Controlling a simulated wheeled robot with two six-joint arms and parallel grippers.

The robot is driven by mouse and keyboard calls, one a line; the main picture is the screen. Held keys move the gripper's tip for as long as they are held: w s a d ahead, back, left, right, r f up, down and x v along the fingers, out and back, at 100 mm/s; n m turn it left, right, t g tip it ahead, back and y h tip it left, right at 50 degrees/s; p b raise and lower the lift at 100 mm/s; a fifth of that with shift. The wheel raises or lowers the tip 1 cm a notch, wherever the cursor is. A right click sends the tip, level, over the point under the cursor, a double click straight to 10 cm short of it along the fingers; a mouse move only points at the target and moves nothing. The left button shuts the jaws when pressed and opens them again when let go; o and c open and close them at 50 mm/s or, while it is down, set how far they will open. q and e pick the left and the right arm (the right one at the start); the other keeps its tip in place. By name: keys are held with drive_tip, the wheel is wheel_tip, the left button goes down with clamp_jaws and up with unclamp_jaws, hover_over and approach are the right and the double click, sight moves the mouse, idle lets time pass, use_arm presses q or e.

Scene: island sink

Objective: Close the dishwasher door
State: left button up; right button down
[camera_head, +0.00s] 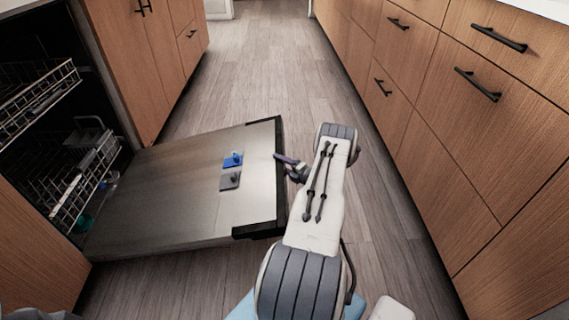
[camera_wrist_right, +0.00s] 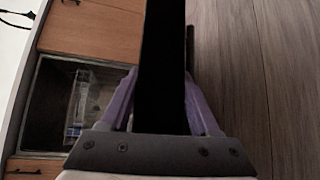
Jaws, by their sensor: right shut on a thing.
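The dishwasher door (camera_head: 190,180) is open and lies low, reaching out from the dishwasher at the left. Its inner face is bare metal with a blue and a grey dispenser part, and its outer edge is black. My right gripper (camera_head: 287,160) is at that outer edge in the head view. In the right wrist view its purple fingers (camera_wrist_right: 162,95) stand on both sides of the black door edge (camera_wrist_right: 163,50), shut on it. The fingertips are partly hidden by the door. My left gripper is not in view.
The dishwasher's open cavity holds wire racks (camera_head: 75,180) with a few items. Wooden cabinets (camera_head: 165,50) stand beyond it, and drawers with black handles (camera_head: 440,110) line the right side. The wooden floor (camera_head: 260,60) between them is clear.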

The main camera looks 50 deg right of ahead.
drive_tip(key=w+a+r+g+p, duration=0.1)
drive_tip(key=w+a+r+p, duration=0.1)
drive_tip(key=r+p, duration=0.5)
drive_tip(key=w+a+r+n+g+p, duration=0.1)
drive_tip(key=w+a+r+p, duration=0.2)
drive_tip(key=r+p, duration=0.4)
drive_tip(key=w+a+r+n+g+p, duration=0.1)
drive_tip(key=w+a+r+p, duration=0.1)
drive_tip(key=r+p, duration=0.5)
drive_tip(key=shift+w+a+r+h, duration=0.3)
drive_tip(key=shift+w+r, duration=0.55)
drive_tip(key=shift+r, duration=1.05)
drive_tip(key=shift+d, duration=0.1)
drive_tip(key=shift+c, duration=0.6)
unclamp_jaws()
drive_tip(key=shift+s, duration=0.1)
drive_tip(key=p+v, duration=0.1)
drive_tip(key=v, duration=0.9)
drive_tip(key=shift+p, duration=0.4)
